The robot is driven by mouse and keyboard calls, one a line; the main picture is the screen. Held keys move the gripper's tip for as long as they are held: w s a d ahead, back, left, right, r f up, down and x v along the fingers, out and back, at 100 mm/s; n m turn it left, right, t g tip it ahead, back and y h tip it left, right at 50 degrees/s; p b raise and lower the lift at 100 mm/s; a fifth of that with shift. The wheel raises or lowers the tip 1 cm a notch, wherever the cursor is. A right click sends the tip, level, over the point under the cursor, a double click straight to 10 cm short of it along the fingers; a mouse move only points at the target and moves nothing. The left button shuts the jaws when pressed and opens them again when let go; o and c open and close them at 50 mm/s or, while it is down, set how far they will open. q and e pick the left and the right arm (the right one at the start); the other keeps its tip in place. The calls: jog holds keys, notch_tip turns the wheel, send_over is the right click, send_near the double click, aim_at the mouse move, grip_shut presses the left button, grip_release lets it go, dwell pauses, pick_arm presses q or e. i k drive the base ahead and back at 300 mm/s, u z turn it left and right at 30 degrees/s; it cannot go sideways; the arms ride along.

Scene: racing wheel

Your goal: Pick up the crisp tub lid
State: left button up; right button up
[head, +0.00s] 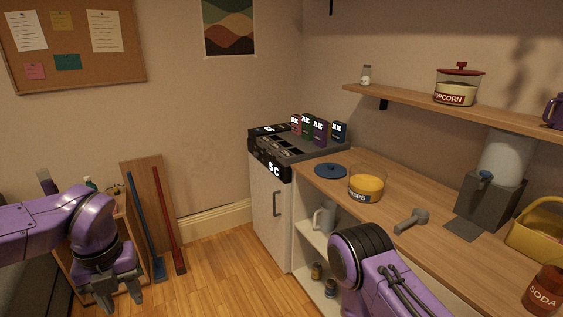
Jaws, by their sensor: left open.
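A flat round dark blue lid (330,171) with a small knob lies on the wooden counter, near its far left end. Just right of it stands an open clear crisp tub (366,184) with yellow-orange contents and a "CRISPS" label. My left gripper (122,304) is at the lower left, pointing down, open and empty, far from the lid and away from the counter. My right arm comes in at the bottom centre, in front of the counter; its gripper is not visible.
A grey scoop (411,220) lies on the counter (440,195). A water dispenser (490,190), yellow basket (540,232) and soda can (543,290) stand to the right. A box rack (290,145) is behind the lid. A shelf (420,100) hangs above.

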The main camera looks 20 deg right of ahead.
aim_at(330, 170)
jog(key=i, duration=3.25)
jog(key=z, duration=1.2)
jog(key=i, duration=0.6)
jog(key=z, duration=2.65)
